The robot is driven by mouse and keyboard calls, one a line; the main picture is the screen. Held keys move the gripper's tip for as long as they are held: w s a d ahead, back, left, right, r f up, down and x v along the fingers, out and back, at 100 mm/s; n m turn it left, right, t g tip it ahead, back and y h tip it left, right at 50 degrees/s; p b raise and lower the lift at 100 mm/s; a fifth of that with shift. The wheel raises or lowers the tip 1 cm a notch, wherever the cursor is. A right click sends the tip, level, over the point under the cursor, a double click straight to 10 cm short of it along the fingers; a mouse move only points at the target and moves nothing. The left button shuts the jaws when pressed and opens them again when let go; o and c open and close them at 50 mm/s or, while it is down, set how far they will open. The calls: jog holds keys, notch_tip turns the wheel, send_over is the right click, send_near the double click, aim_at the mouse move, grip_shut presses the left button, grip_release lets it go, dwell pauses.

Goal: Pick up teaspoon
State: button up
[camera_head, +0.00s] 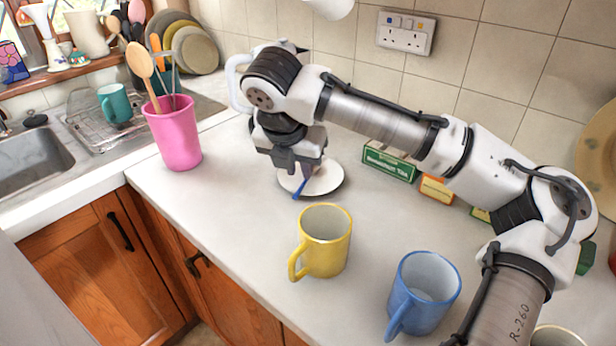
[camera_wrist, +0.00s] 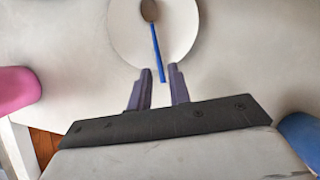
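The teaspoon has a blue handle (camera_wrist: 157,52) and a darker bowl, and lies across a white saucer (camera_wrist: 183,25) in the wrist view. The handle end sticks out past the saucer's rim towards my gripper (camera_wrist: 160,70). My gripper's two fingers are apart, with nothing held between them, and the handle end lies near the gap between the tips. In the head view my gripper (camera_head: 296,168) is over the saucer (camera_head: 328,180) and hides part of it. Only the blue handle (camera_head: 299,187) of the teaspoon shows there; its bowl is hidden.
A pink utensil pot (camera_head: 173,133) stands left of my gripper. A yellow mug (camera_head: 325,240) and a blue mug (camera_head: 424,292) stand in front. A green box (camera_head: 390,164) and an orange box (camera_head: 437,189) are by the tiled wall. The counter between pot and yellow mug is clear.

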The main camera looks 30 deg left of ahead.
aim_at(304, 183)
jog(key=x, duration=0.4)
jog(key=shift+w+a+f+p, duration=0.15)
jog(key=shift+w+a+p, duration=0.1)
jog(key=shift+w+p, duration=0.2)
jog(key=shift+w+a+f, duration=0.1)
jog(key=shift+w+f, duration=0.15)
jog(key=shift+f, duration=0.25)
jog(key=shift+f, duration=0.1)
jog(key=shift+c, duration=0.5)
grip_shut()
